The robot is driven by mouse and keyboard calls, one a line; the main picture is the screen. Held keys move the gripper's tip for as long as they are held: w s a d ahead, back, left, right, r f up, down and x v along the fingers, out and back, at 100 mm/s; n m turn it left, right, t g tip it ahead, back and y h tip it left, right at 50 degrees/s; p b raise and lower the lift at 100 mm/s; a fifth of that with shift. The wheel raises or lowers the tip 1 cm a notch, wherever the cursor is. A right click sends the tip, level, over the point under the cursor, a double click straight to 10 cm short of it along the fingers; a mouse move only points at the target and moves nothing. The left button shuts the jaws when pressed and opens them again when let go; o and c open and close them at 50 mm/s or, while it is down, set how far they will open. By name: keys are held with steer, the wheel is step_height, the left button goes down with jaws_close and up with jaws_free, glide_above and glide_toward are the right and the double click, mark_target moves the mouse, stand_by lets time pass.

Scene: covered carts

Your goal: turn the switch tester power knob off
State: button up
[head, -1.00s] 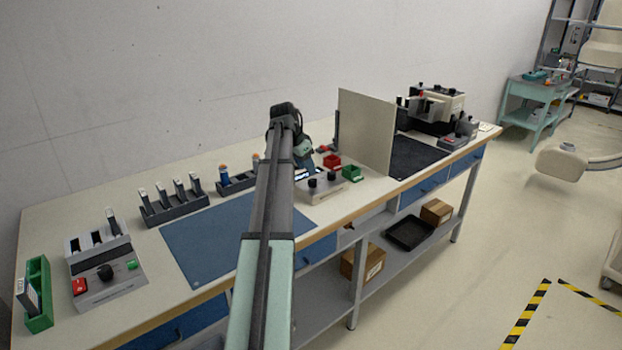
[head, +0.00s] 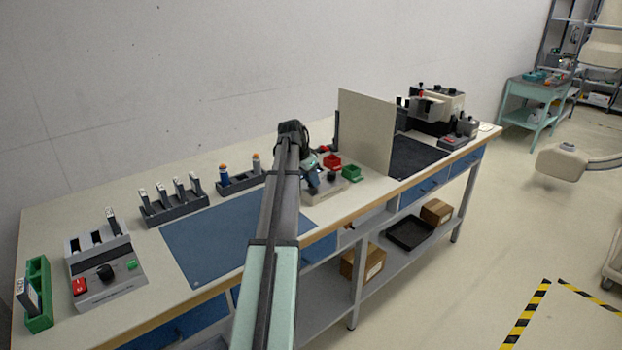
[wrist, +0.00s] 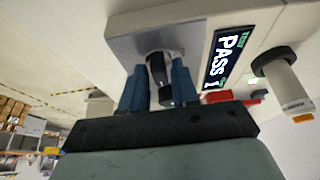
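The switch tester (head: 323,196) is a light box on the bench, right of the blue mat. One black knob (head: 331,176) shows on its right side in the head view; my gripper hides its left part. In the wrist view its screen (wrist: 228,55) reads "PASS !". My gripper (wrist: 158,70) has two blue fingers standing apart over the tester's grey panel (wrist: 190,32). Two dark knob-like parts, one upper (wrist: 156,68) and one lower (wrist: 167,96), show between the fingers. I cannot tell whether the fingers touch either. In the head view my gripper (head: 311,178) is at the tester's left side.
A red bin (head: 331,161) and a green bin (head: 351,173) stand close behind the tester. An upright beige panel (head: 365,130) is to the right. The blue mat (head: 215,235) is clear. Another device (head: 105,280) with a knob sits at far left.

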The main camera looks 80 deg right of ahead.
jaws_close()
steer(key=shift+n, duration=0.3)
steer(key=n+t, duration=0.1)
steer(key=n, duration=0.1)
steer(key=shift+s+a+n+h, duration=0.1)
steer(key=shift+s+n+h, duration=0.05)
steer(key=shift+n+h, duration=0.2)
steer(key=n+t, duration=0.1)
steer(key=n, duration=0.2)
steer(key=shift+s+n+h, duration=0.1)
steer(key=shift+n+h, duration=0.15)
steer(key=shift+h, duration=0.1)
steer(key=n+t, duration=0.1)
steer(key=n, duration=0.2)
steer(key=n+t, duration=0.1)
steer(key=n, duration=0.2)
steer(key=shift+s+t, duration=0.15)
steer(key=shift+t, duration=0.25)
steer(key=n+t+y, duration=0.1)
steer(key=n, duration=0.4)
steer(key=shift+s, duration=0.1)
steer(key=shift+t+y, duration=0.3)
